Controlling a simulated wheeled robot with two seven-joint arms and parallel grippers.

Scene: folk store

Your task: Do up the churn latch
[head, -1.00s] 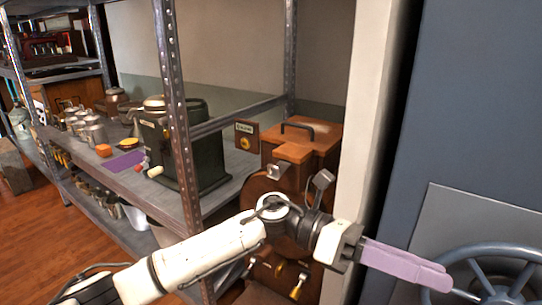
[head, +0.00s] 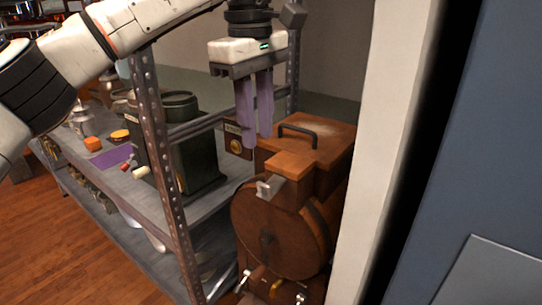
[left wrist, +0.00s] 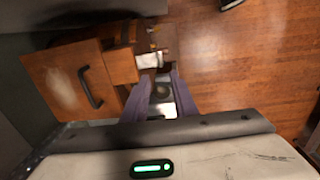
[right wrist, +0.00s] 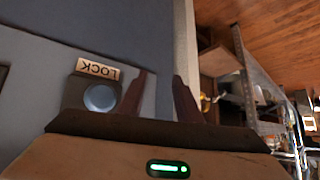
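The churn (head: 272,228) is a brown wooden body with a round front and a boxy lid (head: 312,143) with a dark handle. A small silver metal piece (head: 268,188), seemingly the latch, sits at its upper front; a pale metal piece (left wrist: 150,60) shows in the left wrist view. My left gripper (head: 257,142) points down above and left of the lid, its purple fingers apart and empty. The left wrist view shows the gap between the fingertips (left wrist: 160,73), with metal below. My right gripper (right wrist: 160,74) is open and empty, facing a grey-blue surface; the head view does not show it.
A metal shelf post (head: 168,170) stands left of the churn. The shelf holds a dark green machine (head: 180,140) and an orange block (head: 93,143). A pale wall edge (head: 388,150) is close on the right. A LOCK label (right wrist: 98,69) sits above a round button (right wrist: 99,97).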

